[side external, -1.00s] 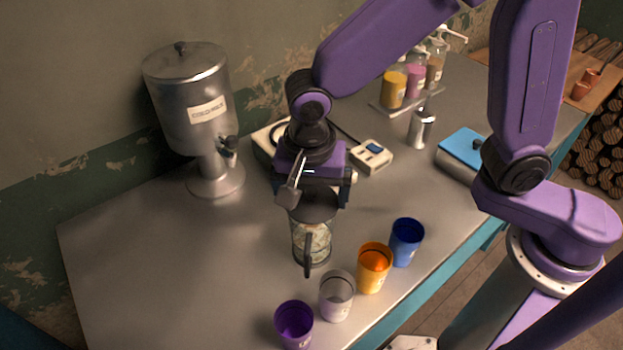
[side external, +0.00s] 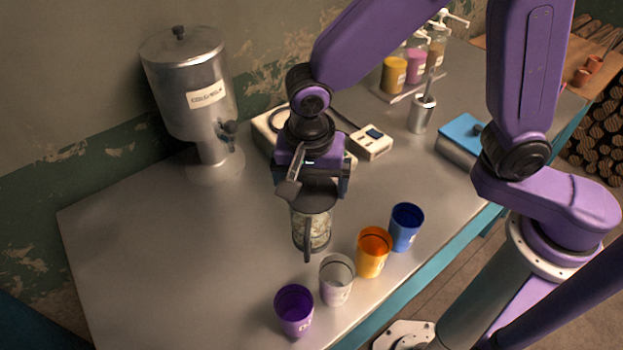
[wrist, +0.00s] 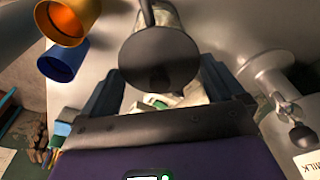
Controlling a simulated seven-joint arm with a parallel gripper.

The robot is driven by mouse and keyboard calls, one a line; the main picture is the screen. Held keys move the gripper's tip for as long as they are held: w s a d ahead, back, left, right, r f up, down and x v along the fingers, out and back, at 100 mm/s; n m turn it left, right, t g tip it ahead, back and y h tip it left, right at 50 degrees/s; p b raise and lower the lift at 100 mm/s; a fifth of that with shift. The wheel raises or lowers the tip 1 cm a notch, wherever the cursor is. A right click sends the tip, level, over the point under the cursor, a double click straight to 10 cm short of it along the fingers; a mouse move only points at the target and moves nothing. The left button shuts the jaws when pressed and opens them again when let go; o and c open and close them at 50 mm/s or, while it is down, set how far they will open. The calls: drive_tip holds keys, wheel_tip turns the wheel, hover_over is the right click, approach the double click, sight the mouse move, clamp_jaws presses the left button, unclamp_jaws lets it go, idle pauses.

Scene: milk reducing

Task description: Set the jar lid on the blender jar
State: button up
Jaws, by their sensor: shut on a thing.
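The jar lid (side external: 320,194) is a dark round disc. My gripper (side external: 312,182) is shut on it and holds it level, directly over the blender jar's mouth. The clear blender jar (side external: 318,233) stands upright on the table with its dark handle toward the camera. I cannot tell whether the lid touches the rim or hovers just above it. In the wrist view the lid (wrist: 160,58) lies between my two dark fingers and hides most of the jar (wrist: 165,18).
Purple (side external: 294,308), clear (side external: 337,282), orange (side external: 373,252) and blue (side external: 406,228) cups line the front edge near the jar. A metal dispenser (side external: 190,90) stands back left. A pale appliance (side external: 268,132) is behind my gripper. The table's left is clear.

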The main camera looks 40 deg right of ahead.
idle(0.4)
drive_tip(key=o, duration=0.6)
drive_tip(key=shift+o, duration=0.2)
drive_tip(key=shift+r, duration=3)
drive_tip(key=shift+d, duration=0.1)
drive_tip(key=shift+s+d+n, duration=0.1)
drive_tip(key=shift+d+n, duration=0.15)
drive_tip(key=shift+n, duration=0.15)
drive_tip(key=s+d+n+y, duration=0.1)
drive_tip(key=s+d+n, duration=0.7)
drive_tip(key=d+n, duration=0.2)
drive_tip(key=s+d+n+g, duration=0.1)
drive_tip(key=s+d+n, duration=0.7)
drive_tip(key=d+n, duration=0.2)
drive_tip(key=shift+d+f+n+y, duration=0.2)
drive_tip(key=shift+d+n+y, duration=0.1)
drive_tip(key=shift+n+y, duration=0.15)
